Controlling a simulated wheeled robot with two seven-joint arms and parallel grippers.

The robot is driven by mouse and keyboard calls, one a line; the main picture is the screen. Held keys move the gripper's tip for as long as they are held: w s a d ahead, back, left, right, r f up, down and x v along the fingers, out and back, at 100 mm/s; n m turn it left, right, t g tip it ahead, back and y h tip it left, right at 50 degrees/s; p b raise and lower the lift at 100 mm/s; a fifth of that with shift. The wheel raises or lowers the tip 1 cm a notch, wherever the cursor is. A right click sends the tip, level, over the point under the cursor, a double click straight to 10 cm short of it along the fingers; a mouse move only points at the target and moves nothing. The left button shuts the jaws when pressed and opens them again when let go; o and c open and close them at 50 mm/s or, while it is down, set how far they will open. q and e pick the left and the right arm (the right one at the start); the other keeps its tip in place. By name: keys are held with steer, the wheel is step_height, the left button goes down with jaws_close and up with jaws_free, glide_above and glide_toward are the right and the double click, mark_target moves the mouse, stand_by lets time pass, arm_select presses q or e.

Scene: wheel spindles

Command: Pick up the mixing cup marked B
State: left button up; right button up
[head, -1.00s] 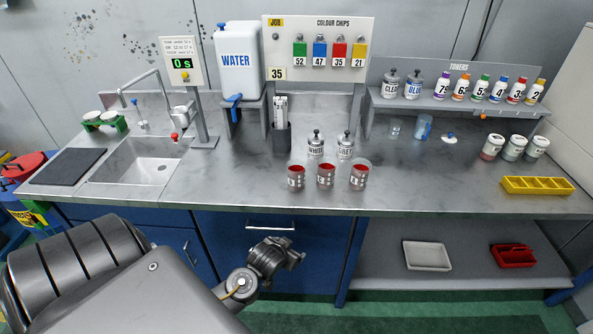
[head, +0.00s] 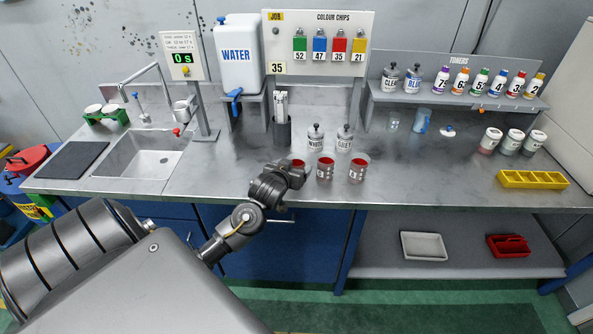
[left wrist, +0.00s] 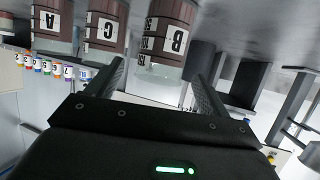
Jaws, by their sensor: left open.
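The mixing cup marked B (left wrist: 168,45) shows upside down in the left wrist view, ahead of and between my open fingertips. It is dark red-brown with a white label and clear lower in the picture. In the head view, cup B (head: 298,163) is the leftmost of three cups, mostly hidden by my left gripper (head: 291,177). In the left wrist view my left gripper (left wrist: 157,72) is open and empty, its fingers apart. The cups marked C (head: 325,170) and A (head: 358,171) stand to the right of B on the counter. My right gripper is not in view.
WHITE (head: 315,141) and GREY (head: 344,140) toner jars stand just behind the cups. A dark holder (head: 282,131) is behind them. The sink (head: 148,160) lies left, and a yellow tray (head: 533,180) lies right. The counter between sink and cups is clear.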

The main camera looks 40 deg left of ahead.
mark_target(299, 159)
arm_select(q)
steer(key=shift+w+f, duration=0.1)
steer(key=shift+w, duration=0.1)
steer(key=shift+w+a, duration=0.1)
steer(key=p+x, duration=0.1)
steer(key=x, duration=0.1)
steer(key=p+x, duration=0.1)
steer(key=x, duration=0.1)
steer(key=shift+w+a, duration=0.1)
steer(key=shift+w, duration=0.3)
steer(key=c, duration=1.1)
steer(key=shift+o, duration=0.2)
